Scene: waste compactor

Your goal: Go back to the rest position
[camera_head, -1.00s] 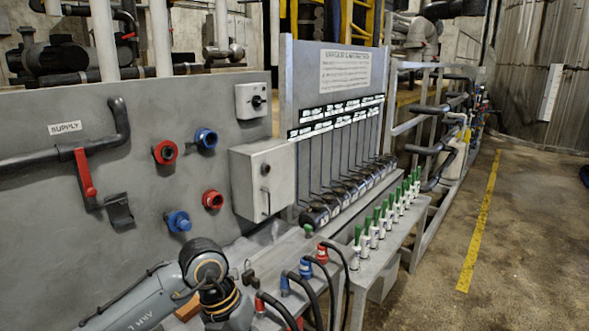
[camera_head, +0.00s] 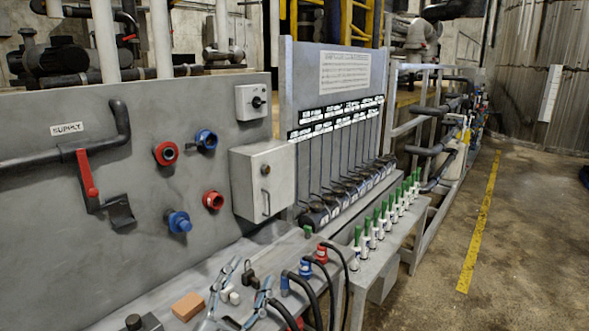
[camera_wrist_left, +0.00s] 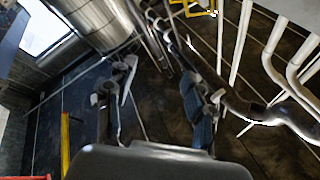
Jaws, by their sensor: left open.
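My left gripper (camera_head: 244,276) shows at the bottom of the head view, in front of the bench. Its two fingers are spread apart and point upward, with nothing between them. Most of its arm is below the frame edge. In the left wrist view the same gripper (camera_wrist_left: 157,88) is open and empty, with pipes and the dark floor beyond it. My right gripper is in neither view.
The grey supply panel (camera_head: 60,220) stands at left with a red-handled valve (camera_head: 87,172). A brick-coloured block (camera_head: 187,306) and hose plugs (camera_head: 307,266) are on the bench. Green-topped bottles (camera_head: 382,222) line a shelf. Floor at right (camera_head: 520,240) is clear.

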